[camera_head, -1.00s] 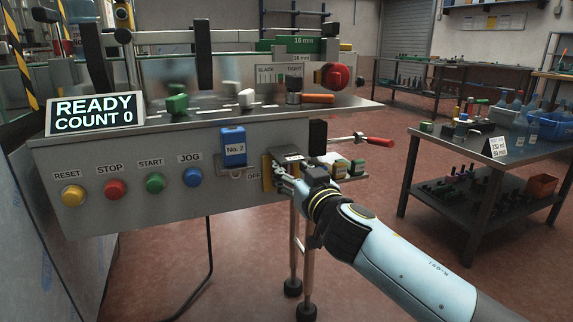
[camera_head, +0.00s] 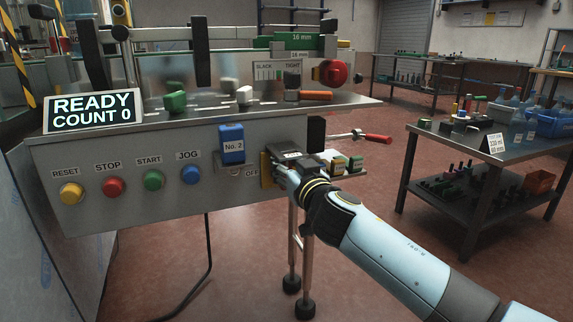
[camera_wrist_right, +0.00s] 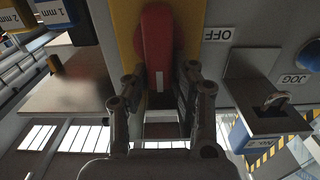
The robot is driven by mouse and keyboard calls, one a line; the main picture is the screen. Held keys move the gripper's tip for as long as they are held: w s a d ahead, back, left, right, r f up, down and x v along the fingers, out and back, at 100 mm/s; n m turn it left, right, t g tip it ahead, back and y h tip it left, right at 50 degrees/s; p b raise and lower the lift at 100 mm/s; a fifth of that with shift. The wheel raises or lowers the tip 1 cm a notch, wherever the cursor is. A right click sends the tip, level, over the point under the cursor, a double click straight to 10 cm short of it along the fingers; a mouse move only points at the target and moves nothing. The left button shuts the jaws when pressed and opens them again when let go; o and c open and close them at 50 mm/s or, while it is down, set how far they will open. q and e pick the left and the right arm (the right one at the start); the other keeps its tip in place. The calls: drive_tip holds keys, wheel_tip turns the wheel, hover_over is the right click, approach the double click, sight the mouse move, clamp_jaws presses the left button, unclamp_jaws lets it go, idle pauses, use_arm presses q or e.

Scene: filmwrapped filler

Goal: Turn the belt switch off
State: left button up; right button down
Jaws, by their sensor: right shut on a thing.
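The belt switch has a red handle (camera_wrist_right: 158,45) on a yellow plate (camera_wrist_right: 190,15), seen close up in the right wrist view. The plate's edge (camera_head: 266,169) shows in the head view, right of the OFF label (camera_head: 251,173). The label also shows upside down in the wrist view (camera_wrist_right: 218,35), to the right of the handle. My right gripper (camera_wrist_right: 160,85) has a finger on each side of the red handle and is shut on it. In the head view my right gripper (camera_head: 284,166) hides the handle. My left gripper is out of view.
Left along the panel are the JOG button (camera_head: 191,175), START button (camera_head: 153,181), STOP button (camera_head: 112,187) and RESET button (camera_head: 71,193). A red-handled rod (camera_head: 374,138) juts out at right.

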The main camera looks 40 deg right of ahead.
sight(269, 171)
drive_tip(key=shift+n, duration=0.3)
drive_tip(key=n, duration=0.2)
drive_tip(key=a+n, duration=0.1)
drive_tip(key=n, duration=0.1)
drive_tip(key=shift+w+f+b, duration=0.15)
drive_tip(key=shift+b, duration=0.2)
drive_tip(key=n, duration=0.2)
drive_tip(key=a+n, duration=0.1)
drive_tip(key=n, duration=0.2)
drive_tip(key=f+n, duration=0.1)
drive_tip(key=n, duration=0.1)
drive_tip(key=shift+w+a+f+b, duration=0.1)
drive_tip(key=shift+w+a+b, duration=0.05)
drive_tip(key=shift+b, duration=0.15)
drive_tip(key=n, duration=0.3)
drive_tip(key=shift+a+f+n, duration=0.2)
drive_tip(key=shift+f+n, duration=0.5)
drive_tip(key=shift+n, duration=1)
drive_tip(key=c, duration=1.1)
unclamp_jaws()
